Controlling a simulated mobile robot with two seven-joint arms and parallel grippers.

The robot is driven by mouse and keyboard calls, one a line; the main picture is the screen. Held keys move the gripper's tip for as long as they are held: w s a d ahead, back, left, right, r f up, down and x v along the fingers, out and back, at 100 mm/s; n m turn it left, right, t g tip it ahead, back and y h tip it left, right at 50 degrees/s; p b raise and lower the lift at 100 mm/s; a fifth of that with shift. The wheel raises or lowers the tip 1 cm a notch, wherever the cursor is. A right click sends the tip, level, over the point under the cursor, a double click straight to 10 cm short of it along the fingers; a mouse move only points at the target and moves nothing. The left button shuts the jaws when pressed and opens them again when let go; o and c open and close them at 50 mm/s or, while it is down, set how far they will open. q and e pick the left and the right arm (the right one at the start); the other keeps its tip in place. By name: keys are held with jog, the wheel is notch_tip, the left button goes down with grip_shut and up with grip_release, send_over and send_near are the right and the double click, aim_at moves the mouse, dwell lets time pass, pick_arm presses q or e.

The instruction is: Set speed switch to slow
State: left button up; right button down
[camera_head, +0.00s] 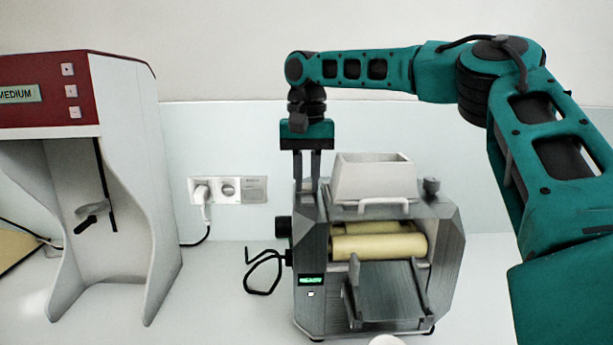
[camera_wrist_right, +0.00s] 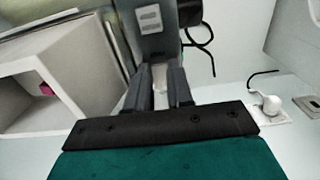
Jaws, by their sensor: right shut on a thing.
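The cream mill (camera_head: 380,275) is a grey metal machine with pale yellow rollers (camera_head: 378,246) and a white hopper (camera_head: 373,178). My right gripper (camera_head: 307,183) points down at the mill's top left, beside the hopper. In the right wrist view, my right gripper (camera_wrist_right: 160,78) has its fingers close together around a small pale piece (camera_wrist_right: 160,75) on the mill's top. It looks like the speed switch, but the fingers hide most of it, so its setting cannot be read. My left gripper is not in view.
A red and white machine (camera_head: 125,180) with a "MEDIUM" display stands at the left. A wall socket (camera_head: 228,190) with a white plug is behind. Free counter lies between the two machines.

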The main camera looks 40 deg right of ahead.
jog(key=shift+w, duration=0.1)
jog(key=shift+w+d+r+g+y, duration=0.1)
jog(key=shift+w+d+g+y, duration=0.05)
jog(key=shift+g+y, duration=0.35)
jog(key=shift+w+d+r+g+y, duration=0.1)
jog(key=shift+g+y, duration=0.3)
jog(key=shift+g, duration=0.2)
jog(key=c, duration=1.3)
grip_release()
jog(key=shift+s, duration=0.1)
